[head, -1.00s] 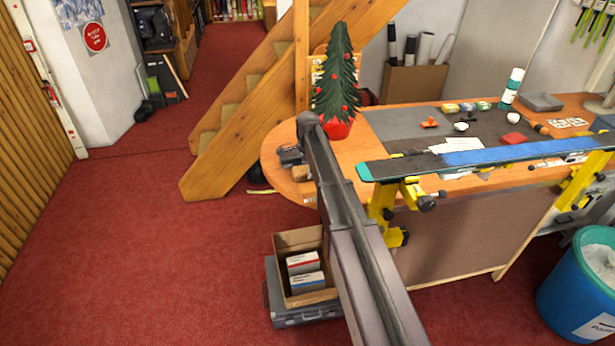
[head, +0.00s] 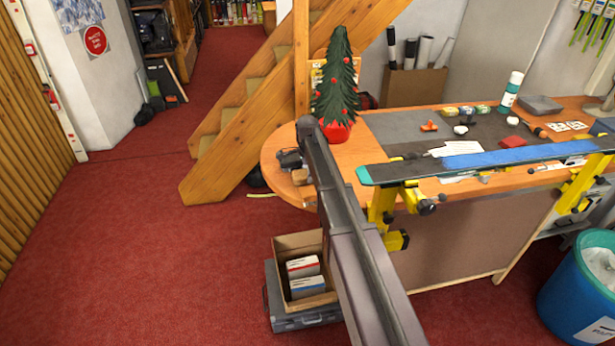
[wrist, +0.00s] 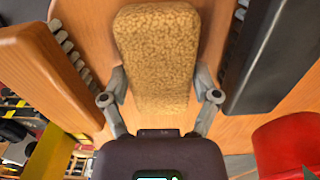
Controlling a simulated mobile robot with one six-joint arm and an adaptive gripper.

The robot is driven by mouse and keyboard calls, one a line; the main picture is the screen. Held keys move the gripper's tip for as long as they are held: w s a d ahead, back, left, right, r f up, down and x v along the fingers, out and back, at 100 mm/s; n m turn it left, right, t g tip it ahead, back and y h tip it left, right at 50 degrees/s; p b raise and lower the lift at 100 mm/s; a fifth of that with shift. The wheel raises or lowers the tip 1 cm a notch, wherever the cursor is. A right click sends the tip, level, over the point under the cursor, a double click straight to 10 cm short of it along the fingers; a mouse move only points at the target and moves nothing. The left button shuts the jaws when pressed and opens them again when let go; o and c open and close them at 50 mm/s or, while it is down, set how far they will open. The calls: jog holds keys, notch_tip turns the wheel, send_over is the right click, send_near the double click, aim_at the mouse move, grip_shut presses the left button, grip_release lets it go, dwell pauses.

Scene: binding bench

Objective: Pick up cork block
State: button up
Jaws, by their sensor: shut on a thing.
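The cork block (wrist: 155,55) is a speckled tan block with rounded corners, upright in the middle of the wrist view. My gripper (wrist: 160,88) has a grey finger on each side of it and is shut on it. The block's lower end is near the palm.
A wooden brush (wrist: 45,75) is close on the left and a black brush (wrist: 270,50) close on the right. The potted tree (head: 336,90) stands behind the arm. A ski (head: 480,160) on yellow vises crosses the table (head: 277,150) to the right.

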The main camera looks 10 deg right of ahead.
aim_at(305, 173)
jog(key=shift+r, duration=0.2)
notch_tip(305, 173, up, 10)
jog(key=p, duration=1)
jog(key=shift+f, duration=0.2)
dwell(0.4)
jog(key=o, duration=0.3)
jog(key=shift+c, duration=0.8)
jog(key=s+a+r+p, duration=0.4)
jog(key=a+r+p, duration=0.3)
jog(key=a, duration=0.5)
jog(key=s+a+r+p, duration=0.4)
jog(key=a+r+p, duration=0.4)
jog(key=a, duration=0.4)
jog(key=shift+s+a, duration=0.15)
jog(key=shift+s, duration=0.1)
